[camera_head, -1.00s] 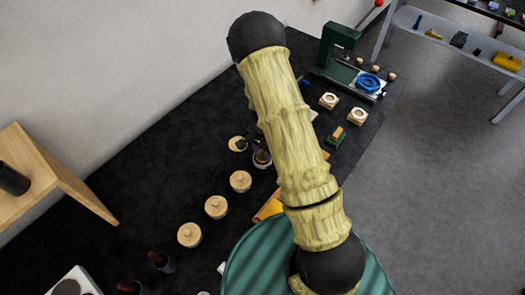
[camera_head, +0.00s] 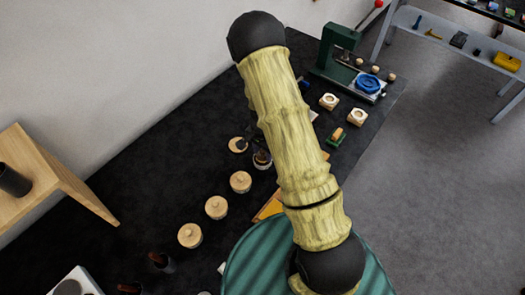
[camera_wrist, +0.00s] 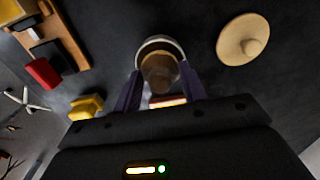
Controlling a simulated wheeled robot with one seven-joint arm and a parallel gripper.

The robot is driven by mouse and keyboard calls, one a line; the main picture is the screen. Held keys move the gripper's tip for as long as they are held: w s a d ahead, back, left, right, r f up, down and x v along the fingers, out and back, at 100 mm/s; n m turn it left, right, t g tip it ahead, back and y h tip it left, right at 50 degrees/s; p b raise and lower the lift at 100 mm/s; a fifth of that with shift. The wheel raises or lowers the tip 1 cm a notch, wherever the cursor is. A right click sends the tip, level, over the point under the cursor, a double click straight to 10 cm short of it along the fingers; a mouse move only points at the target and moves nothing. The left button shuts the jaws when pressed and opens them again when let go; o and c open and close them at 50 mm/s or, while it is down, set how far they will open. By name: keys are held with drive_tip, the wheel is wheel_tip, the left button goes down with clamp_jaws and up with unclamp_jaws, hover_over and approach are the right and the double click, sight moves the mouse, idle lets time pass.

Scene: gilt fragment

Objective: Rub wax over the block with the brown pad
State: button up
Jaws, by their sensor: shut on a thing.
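My gripper shows in the wrist view (camera_wrist: 160,76), its two purple fingers on either side of a brown piece, which looks like the brown pad (camera_wrist: 159,72). The piece is at the mouth of an open, pale-rimmed round jar (camera_wrist: 160,42); how deep it sits I cannot tell. In the head view my arm hides most of the gripper, and the open jar (camera_head: 262,163) shows just left of the arm.
Several lidded jars (camera_head: 216,207) stand in a row toward the lower left. Dark cups (camera_head: 161,262) with brown pieces are at the bottom left. A wooden stand (camera_head: 50,180) is at the left.

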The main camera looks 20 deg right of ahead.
drive_tip(key=shift+r+p, duration=2.3)
drive_tip(key=shift+r, duration=0.95)
